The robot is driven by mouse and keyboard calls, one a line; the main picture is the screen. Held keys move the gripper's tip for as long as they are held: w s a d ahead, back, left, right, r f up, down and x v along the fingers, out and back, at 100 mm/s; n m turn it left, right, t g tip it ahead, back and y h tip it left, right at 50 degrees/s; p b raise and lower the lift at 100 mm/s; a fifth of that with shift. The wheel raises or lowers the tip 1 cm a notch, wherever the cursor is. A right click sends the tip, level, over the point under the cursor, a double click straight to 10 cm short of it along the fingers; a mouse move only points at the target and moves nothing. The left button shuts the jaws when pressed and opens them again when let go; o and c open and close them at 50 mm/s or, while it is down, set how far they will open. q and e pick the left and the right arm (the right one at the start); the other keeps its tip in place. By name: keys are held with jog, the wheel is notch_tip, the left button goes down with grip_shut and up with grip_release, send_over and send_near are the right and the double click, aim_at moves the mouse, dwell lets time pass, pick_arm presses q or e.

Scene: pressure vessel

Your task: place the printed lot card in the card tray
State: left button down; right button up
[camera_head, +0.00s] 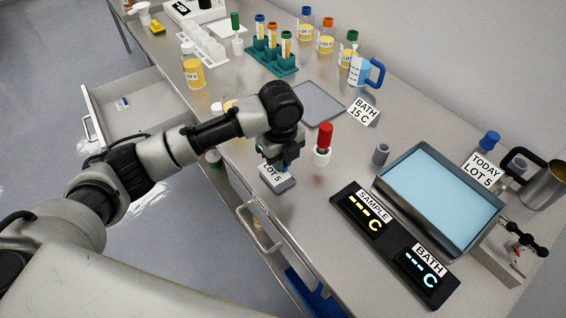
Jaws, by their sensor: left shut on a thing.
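The printed lot card (272,170), white with "LOT 5" in dark letters, is just below my left gripper (281,164). My left gripper points down and is shut on the card; its fingertips are partly hidden by my wrist. A small grey block (280,186) is directly under the card on the near edge of the counter. Whether the card touches this block, and whether the block is the card tray, I cannot tell. A flat grey tray (316,105) lies on the counter behind my arm. My right gripper is not in view.
A red-capped holder (323,147) stands close right of my gripper. Farther right are the dark readout panel (395,245) and the blue bath (438,195). Racks and bottles stand at the back. An open drawer (140,105) juts out at the left.

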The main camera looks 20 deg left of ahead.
pick_arm(q)
jog(key=w, duration=0.1)
jog(key=w+f, duration=0.1)
jog(key=shift+w+f, duration=0.3)
jog(key=shift+w, duration=0.05)
notch_tip(320, 180, down, 3)
jog(key=shift+p, duration=0.55)
jog(key=shift+f, duration=0.55)
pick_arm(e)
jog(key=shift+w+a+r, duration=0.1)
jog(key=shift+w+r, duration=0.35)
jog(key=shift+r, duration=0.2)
pick_arm(q)
jog(key=c, duration=1.2)
grip_release()
jog(key=shift+f, duration=0.1)
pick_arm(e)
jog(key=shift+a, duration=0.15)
pick_arm(q)
notch_tip(320, 180, up, 12)
jog(key=shift+r+b, duration=0.15)
jog(key=shift+b, duration=0.55)
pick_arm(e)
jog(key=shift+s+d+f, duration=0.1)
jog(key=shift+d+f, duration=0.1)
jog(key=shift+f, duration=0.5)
